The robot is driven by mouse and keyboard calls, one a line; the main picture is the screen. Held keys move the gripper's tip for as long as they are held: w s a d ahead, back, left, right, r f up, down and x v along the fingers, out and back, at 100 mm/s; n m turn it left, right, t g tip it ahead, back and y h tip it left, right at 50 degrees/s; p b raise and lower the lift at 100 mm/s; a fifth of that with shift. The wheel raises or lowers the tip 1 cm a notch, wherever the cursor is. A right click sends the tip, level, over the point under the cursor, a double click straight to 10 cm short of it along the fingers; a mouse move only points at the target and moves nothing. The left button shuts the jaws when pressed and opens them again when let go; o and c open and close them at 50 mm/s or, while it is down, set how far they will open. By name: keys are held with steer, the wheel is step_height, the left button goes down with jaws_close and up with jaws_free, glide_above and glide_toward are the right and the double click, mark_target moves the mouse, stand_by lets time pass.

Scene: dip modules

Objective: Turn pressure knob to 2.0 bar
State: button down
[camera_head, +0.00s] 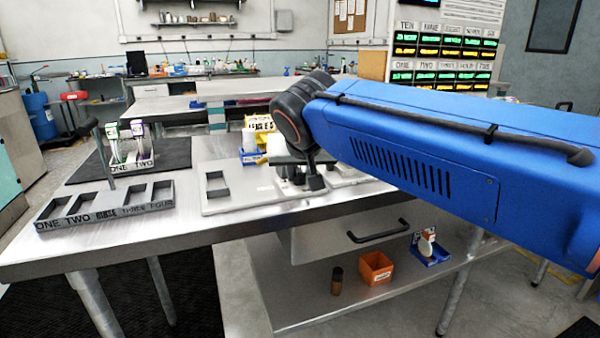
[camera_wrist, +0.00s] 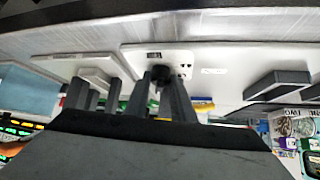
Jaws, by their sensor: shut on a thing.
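The pressure knob (camera_wrist: 160,74) is a small dark round knob on a pale panel (camera_wrist: 218,58), seen in the wrist view. My gripper (camera_wrist: 161,88) has a finger on each side of it and is shut on it. A small display (camera_wrist: 154,55) sits beside the knob; its reading is too small to make out. In the head view my gripper (camera_head: 300,179) is low over the flat plate (camera_head: 235,203) on the metal table, and my gripper and arm hide the knob there.
A grey rack (camera_head: 105,205) with labelled slots stands on the table at left. Behind it, a holder (camera_head: 133,160) with bottles sits on a dark mat (camera_head: 83,172). A blue and yellow box (camera_head: 254,140) stands behind the plate.

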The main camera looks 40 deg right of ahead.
stand_by(0.3)
steer(key=c, duration=1.5)
jaws_free()
steer(key=shift+s+d+n+t+y, duration=0.15)
steer(key=shift+n+t+y, duration=0.45)
steer(key=shift+n+y, duration=1.05)
steer(key=shift+n, duration=0.45)
